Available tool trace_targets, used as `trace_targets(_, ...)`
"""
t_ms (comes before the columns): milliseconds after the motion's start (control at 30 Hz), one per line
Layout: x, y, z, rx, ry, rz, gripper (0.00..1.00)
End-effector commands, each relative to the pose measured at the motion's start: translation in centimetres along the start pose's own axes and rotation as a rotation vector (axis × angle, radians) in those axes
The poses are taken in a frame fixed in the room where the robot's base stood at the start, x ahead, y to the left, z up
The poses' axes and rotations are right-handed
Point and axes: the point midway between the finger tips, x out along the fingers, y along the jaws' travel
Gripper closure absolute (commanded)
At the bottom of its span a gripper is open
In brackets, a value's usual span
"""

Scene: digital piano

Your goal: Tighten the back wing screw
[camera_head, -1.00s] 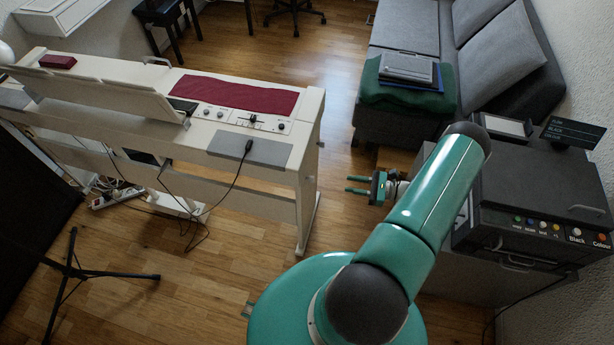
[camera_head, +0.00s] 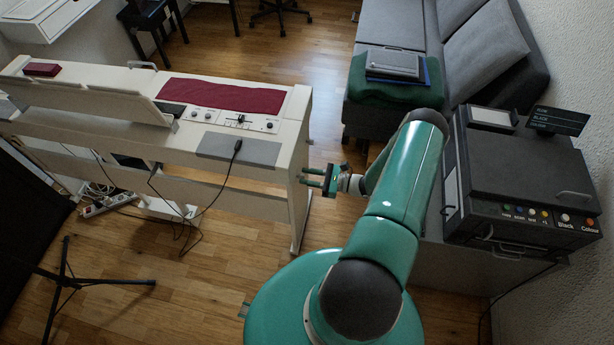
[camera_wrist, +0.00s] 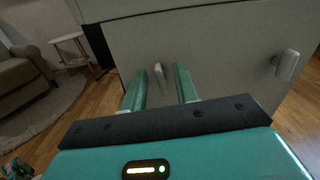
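My gripper (camera_head: 316,180) is at the right end panel of the white digital piano (camera_head: 297,195), with its fingers pointing at the panel. In the wrist view my gripper (camera_wrist: 160,85) is open, with one teal finger on each side of a pale wing screw (camera_wrist: 160,77). Gaps show between this screw and both fingers. A second wing screw (camera_wrist: 287,66) sticks out of the same panel further right, outside the fingers. I cannot tell from the wrist view alone which screw is the back one. The screws are too small to make out clearly in the head view.
A dark printer (camera_head: 525,185) on a cabinet stands to the right of my arm. The sofa (camera_head: 400,80) with a green cloth is behind. A black cable (camera_head: 236,155) hangs over the piano's near side. A tripod stand (camera_head: 65,285) is at lower left.

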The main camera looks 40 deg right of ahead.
Motion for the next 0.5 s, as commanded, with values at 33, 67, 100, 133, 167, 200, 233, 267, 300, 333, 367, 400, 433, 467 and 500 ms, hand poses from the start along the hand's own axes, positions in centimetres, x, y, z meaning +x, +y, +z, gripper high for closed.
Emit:
trace_targets(33, 0.43, 0.04, 0.0, 0.0, 0.0, 0.002, 0.7)
trace_targets(67, 0.56, 0.04, -0.01, 0.0, 0.0, 0.001, 0.7)
trace_targets(100, 0.68, 0.04, -0.01, 0.001, 0.0, 0.001, 0.7)
trace_targets(133, 0.73, 0.04, -0.01, 0.001, 0.0, 0.001, 0.7)
trace_targets(167, 0.76, 0.04, -0.01, 0.001, 0.0, 0.001, 0.7)
trace_targets(200, 0.76, 0.03, -0.01, 0.001, 0.0, 0.0, 0.7)
trace_targets(233, 0.76, 0.03, -0.01, 0.001, 0.0, 0.0, 0.7)
trace_targets(267, 0.75, 0.03, -0.01, 0.001, 0.0, 0.0, 0.7)
trace_targets(300, 0.74, 0.03, -0.01, 0.001, 0.0, 0.0, 0.7)
trace_targets(333, 0.74, 0.04, -0.01, 0.001, 0.0, 0.0, 0.7)
trace_targets(367, 0.73, 0.03, -0.01, 0.001, 0.0, 0.0, 0.72)
trace_targets(400, 0.72, 0.03, -0.01, 0.001, 0.0, 0.0, 0.8)
trace_targets(433, 0.72, 0.03, -0.01, 0.001, 0.0, 0.0, 0.86)
trace_targets(467, 0.71, 0.04, -0.01, 0.001, 0.0, 0.0, 0.92)
trace_targets(500, 0.71, 0.03, -0.01, 0.001, 0.0, 0.0, 0.99)
